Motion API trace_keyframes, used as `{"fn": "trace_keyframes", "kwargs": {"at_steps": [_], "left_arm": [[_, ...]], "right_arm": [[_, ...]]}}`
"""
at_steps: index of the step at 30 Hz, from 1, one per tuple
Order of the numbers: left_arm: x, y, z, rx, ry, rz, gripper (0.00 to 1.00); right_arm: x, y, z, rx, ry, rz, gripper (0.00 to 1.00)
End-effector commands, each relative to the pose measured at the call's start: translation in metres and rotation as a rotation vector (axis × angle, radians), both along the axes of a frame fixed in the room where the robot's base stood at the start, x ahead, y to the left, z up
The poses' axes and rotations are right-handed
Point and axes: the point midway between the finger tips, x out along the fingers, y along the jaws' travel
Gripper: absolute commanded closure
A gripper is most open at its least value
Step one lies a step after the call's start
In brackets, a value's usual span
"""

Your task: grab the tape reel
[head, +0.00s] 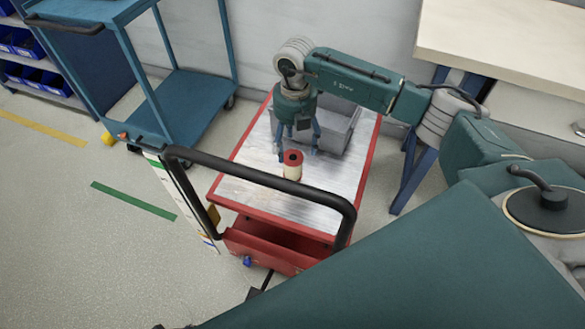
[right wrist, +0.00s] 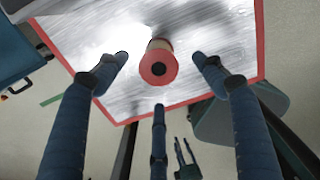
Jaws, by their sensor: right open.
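The tape reel (head: 292,165) is a small cream spool with a red top and a dark centre hole. It stands upright on the bright top of the red-edged cart (head: 245,174). In the right wrist view the reel (right wrist: 158,65) shows end-on between the spread fingers. My right gripper (head: 299,146) is open and empty, above and just behind the reel in the head view. In the right wrist view its three blue fingers (right wrist: 159,74) stand apart around the reel's outline, with no visible contact. A dark pronged shape low in that view looks like my left gripper (right wrist: 186,160); its jaws are unclear.
A grey bin (head: 340,130) sits on the cart behind the reel, close to my right gripper. The cart's black handle (head: 260,182) arches across its near side. A blue trolley (head: 190,105) stands left, a pale workbench (head: 500,40) right. The cart top around the reel is clear.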

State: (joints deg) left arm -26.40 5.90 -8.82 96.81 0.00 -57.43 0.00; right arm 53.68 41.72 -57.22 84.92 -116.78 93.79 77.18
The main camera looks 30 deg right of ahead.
Motion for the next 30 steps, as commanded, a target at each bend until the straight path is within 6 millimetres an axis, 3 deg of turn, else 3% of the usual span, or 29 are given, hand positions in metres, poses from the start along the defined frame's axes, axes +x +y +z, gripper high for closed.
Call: {"fn": "trace_keyframes", "kwargs": {"at_steps": [8,15,25,30], "left_arm": [[0.004,0.0,0.009,0.0,-0.005,0.001,0.6],[0.01,-0.001,0.028,-0.002,-0.017,0.003,0.6],[0.012,-0.001,0.034,-0.001,-0.019,0.003,0.6],[0.012,-0.001,0.034,-0.001,-0.019,0.003,0.6]], "right_arm": [[0.0,0.002,-0.026,0.001,0.001,0.001,0.31],[-0.001,0.006,-0.061,0.001,0.002,0.0,0.31],[0.0,0.005,-0.068,0.0,0.0,0.001,0.31],[0.0,0.005,-0.068,0.001,-0.001,0.001,0.63]]}}
